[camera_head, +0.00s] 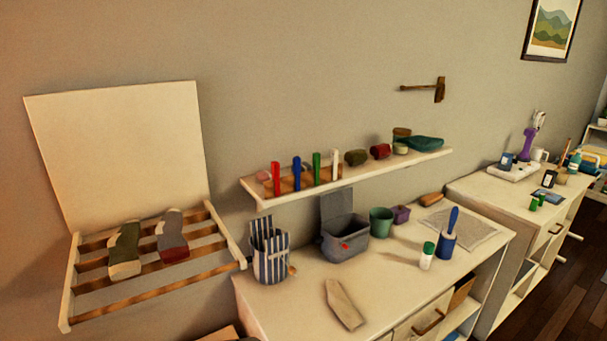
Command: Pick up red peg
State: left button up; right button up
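A red peg (276,179) stands upright at the left end of a wooden peg holder (288,184) on the white wall shelf (350,177). To its right in a row stand a blue peg (297,174), a green peg (316,168) and a white peg (334,165). A small pinkish round thing (263,176) sits just left of the red peg. Neither of my grippers shows in the head view, so I cannot see their state.
Right of the pegs, the shelf holds several rounded objects and a teal item (425,142). Below, a white cabinet (290,308) carries a striped container (270,255), a grey bin (343,240) and a green cup (381,221). A slatted rack (90,285) hangs at left.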

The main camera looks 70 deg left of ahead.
aim_at(275, 165)
jog(key=u, duration=0.05)
jog(key=i, duration=1.95)
jog(key=u, duration=3.4)
